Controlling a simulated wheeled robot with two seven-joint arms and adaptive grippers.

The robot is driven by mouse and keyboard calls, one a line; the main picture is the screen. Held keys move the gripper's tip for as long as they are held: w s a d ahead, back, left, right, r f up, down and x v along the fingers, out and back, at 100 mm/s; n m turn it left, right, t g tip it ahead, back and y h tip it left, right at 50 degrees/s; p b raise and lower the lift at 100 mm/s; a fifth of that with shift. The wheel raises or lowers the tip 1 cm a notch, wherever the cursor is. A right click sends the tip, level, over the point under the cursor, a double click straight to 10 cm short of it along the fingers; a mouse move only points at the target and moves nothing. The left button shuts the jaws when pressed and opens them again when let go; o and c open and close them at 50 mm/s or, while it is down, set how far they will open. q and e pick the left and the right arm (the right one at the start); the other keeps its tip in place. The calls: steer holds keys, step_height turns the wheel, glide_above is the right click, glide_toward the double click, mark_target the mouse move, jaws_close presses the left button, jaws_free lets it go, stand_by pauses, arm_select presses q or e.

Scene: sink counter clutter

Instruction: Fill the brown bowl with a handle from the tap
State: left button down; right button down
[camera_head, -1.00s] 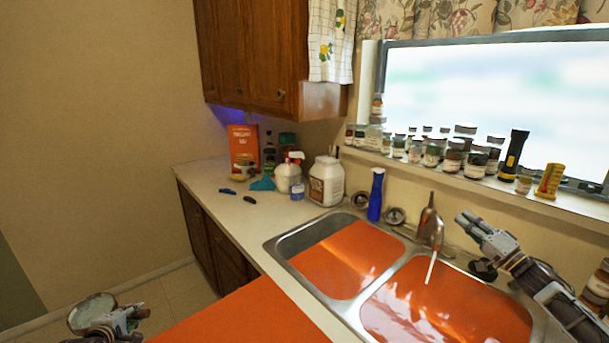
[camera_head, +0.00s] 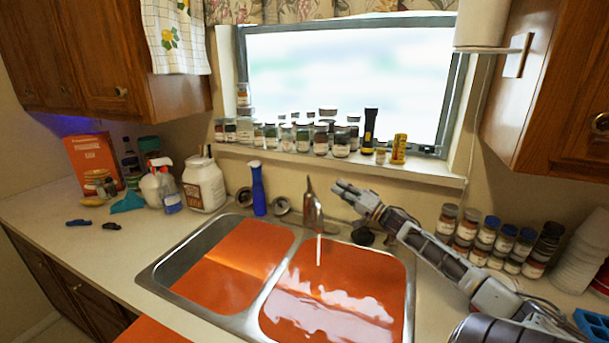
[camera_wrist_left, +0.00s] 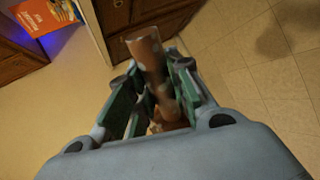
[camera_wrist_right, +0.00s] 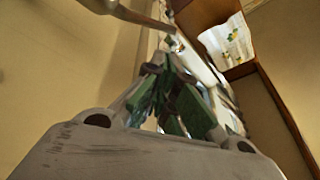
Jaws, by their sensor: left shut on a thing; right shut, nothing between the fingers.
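My left gripper (camera_wrist_left: 153,85) is shut on a brown piece (camera_wrist_left: 146,52) that looks like the handle of the brown bowl, held over the tiled floor. The bowl's body is not clear in the left wrist view, and the left gripper is outside the head view. The tap (camera_head: 313,212) stands behind the sink, with a pale stream of water (camera_head: 318,250) falling into the right basin (camera_head: 340,275). My right gripper (camera_head: 340,187) is shut and empty, just right of the tap's top; I cannot tell whether it touches. It also shows in the right wrist view (camera_wrist_right: 168,80).
A blue bottle (camera_head: 258,190) stands behind the left basin (camera_head: 225,270). A white jug (camera_head: 204,185) and spray bottle (camera_head: 168,190) stand left of it. Jars line the sill (camera_head: 430,172) and the right counter. Counter at the front left is mostly clear.

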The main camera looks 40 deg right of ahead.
mark_target(309, 182)
arm_select(q)
steer(key=shift+r, duration=0.1)
arm_select(e)
steer(key=shift+w+r, duration=0.1)
steer(key=shift+w, duration=0.15)
steer(key=x, duration=0.9)
steer(key=shift+w+a, duration=0.15)
steer(key=shift+w, duration=0.05)
stand_by(0.9)
arm_select(q)
steer(key=shift+r, duration=0.25)
stand_by(0.3)
